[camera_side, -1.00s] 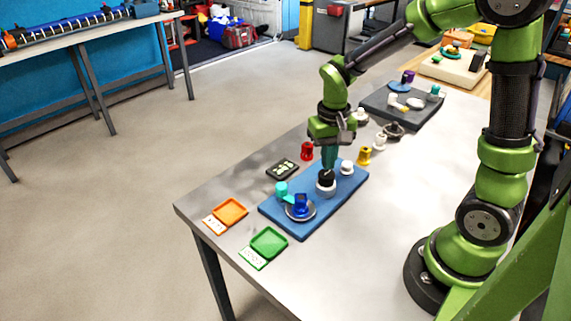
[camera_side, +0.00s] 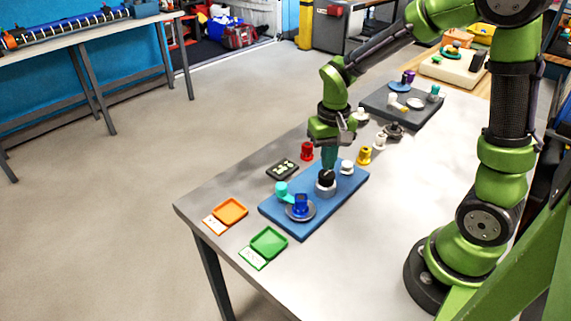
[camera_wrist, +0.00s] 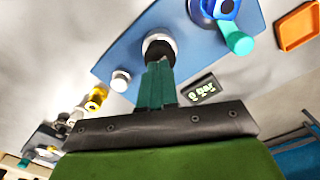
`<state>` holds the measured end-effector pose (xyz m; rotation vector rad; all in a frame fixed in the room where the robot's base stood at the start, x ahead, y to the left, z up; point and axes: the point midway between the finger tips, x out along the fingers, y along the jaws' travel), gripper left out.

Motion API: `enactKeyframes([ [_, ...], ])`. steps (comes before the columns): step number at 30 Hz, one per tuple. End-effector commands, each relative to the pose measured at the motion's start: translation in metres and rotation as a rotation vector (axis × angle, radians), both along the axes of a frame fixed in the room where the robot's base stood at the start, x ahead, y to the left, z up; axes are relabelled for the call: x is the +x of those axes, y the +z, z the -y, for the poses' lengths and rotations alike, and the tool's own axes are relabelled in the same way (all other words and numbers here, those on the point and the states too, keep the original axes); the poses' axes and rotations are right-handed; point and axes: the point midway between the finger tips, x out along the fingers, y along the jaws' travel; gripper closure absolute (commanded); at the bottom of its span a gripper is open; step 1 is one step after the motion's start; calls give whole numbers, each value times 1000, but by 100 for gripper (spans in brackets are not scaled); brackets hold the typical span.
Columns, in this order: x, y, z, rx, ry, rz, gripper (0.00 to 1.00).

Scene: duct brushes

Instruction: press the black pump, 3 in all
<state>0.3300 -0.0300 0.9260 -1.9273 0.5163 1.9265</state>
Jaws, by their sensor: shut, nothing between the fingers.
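The black pump (camera_side: 326,177) has a black top on a pale grey round base and stands on the blue board (camera_side: 345,193) on the table. In the wrist view the pump (camera_wrist: 158,46) shows just beyond the fingertips, partly hidden by them. My gripper (camera_side: 329,167) points down with its teal fingers together and empty. Its tips are right at the black top in the side view. The fingers also show in the wrist view (camera_wrist: 160,66). I cannot tell whether they touch the top or how far it is pressed.
On the blue board, a blue knob on a grey disc (camera_side: 301,205), a teal part (camera_side: 282,190) and a white knob (camera_side: 347,167) stand close by. A dark panel with light marks (camera_side: 283,169), an orange tray (camera_side: 230,210) and a green tray (camera_side: 269,243) lie beside the board.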

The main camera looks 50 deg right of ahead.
Motion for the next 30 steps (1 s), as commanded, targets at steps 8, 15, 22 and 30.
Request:
enactKeyframes([
  [8,0,-12,0,0,0,-2,100],
  [15,-1,-21,0,0,-1,-2,100],
  [22,-1,-31,0,1,-1,-3,100],
  [30,0,-31,0,0,0,-1,100],
])
